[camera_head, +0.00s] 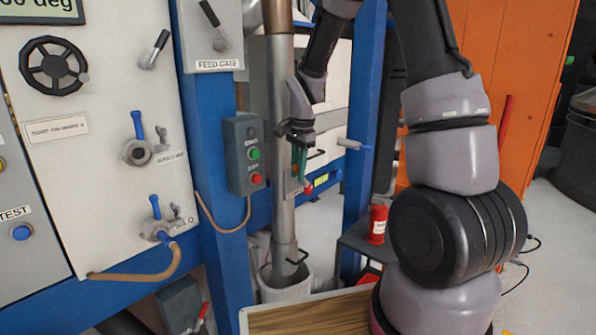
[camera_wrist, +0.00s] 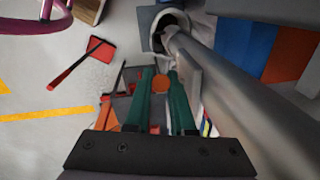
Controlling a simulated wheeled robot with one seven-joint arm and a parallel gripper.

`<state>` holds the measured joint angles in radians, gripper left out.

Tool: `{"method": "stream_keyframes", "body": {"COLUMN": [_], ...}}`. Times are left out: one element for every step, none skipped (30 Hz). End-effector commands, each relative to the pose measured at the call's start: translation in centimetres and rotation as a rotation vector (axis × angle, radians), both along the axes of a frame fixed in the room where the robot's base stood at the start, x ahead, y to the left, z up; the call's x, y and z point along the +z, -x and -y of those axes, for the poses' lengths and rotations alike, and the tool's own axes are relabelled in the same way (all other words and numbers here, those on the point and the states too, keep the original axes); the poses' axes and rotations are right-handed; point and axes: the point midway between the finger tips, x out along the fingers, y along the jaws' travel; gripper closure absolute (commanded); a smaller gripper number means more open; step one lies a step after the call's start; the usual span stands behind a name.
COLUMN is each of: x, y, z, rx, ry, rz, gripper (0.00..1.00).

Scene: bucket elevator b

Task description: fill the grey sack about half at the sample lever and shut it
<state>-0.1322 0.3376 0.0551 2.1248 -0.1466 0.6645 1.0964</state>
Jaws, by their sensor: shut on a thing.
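My gripper (camera_head: 300,165) is at the front of the grey metal spout pipe (camera_head: 283,130), beside a small label plate (camera_head: 294,192). In the wrist view its green fingers (camera_wrist: 162,90) are closed about a round orange knob (camera_wrist: 162,84). The knob looks like the end of the sample lever; the lever's arm is hidden. A whitish-grey open container (camera_head: 287,291), possibly the sack, stands under the pipe's lower end. Its round mouth (camera_wrist: 170,20) shows at the top of the wrist view, with the pipe reaching into it. I cannot see its fill level.
A start/stop box (camera_head: 244,153) is on the blue post left of my gripper. A wood-topped table (camera_head: 305,316) is in front.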

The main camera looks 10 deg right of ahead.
Motion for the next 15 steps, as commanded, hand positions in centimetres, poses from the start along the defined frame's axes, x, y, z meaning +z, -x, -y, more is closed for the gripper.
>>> {"method": "stream_keyframes", "body": {"x": [0.07, 0.07, 0.07, 0.07, 0.07, 0.08, 0.08, 0.08, 0.08, 0.08, 0.08, 0.09, 0.09, 0.11, 0.15], "y": [-0.06, -0.06, -0.06, -0.06, -0.06, -0.07, -0.07, -0.07, -0.07, -0.07, -0.08, -0.10, -0.13, -0.20, -0.29], "z": [0.03, 0.03, 0.03, 0.03, 0.03, 0.02, 0.02, 0.02, 0.02, 0.02, 0.04, 0.08, 0.17, 0.28, 0.44], "rx": [0.000, 0.000, 0.000, 0.000, 0.000, 0.000, 0.000, 0.000, 0.000, 0.000, -0.001, -0.002, -0.003, -0.005, -0.006], "ry": [0.000, 0.000, 0.000, 0.000, 0.000, 0.000, 0.000, 0.000, 0.000, 0.000, 0.000, -0.003, -0.007, -0.014, -0.025], "rz": [0.002, 0.002, 0.002, 0.002, 0.002, 0.002, 0.002, 0.002, 0.002, 0.002, 0.002, -0.001, -0.005, -0.010, -0.021], "gripper": [1.00, 1.00, 1.00, 1.00, 1.00, 1.00, 1.00, 1.00, 1.00, 1.00, 1.00, 1.00, 1.00, 1.00, 1.00]}}
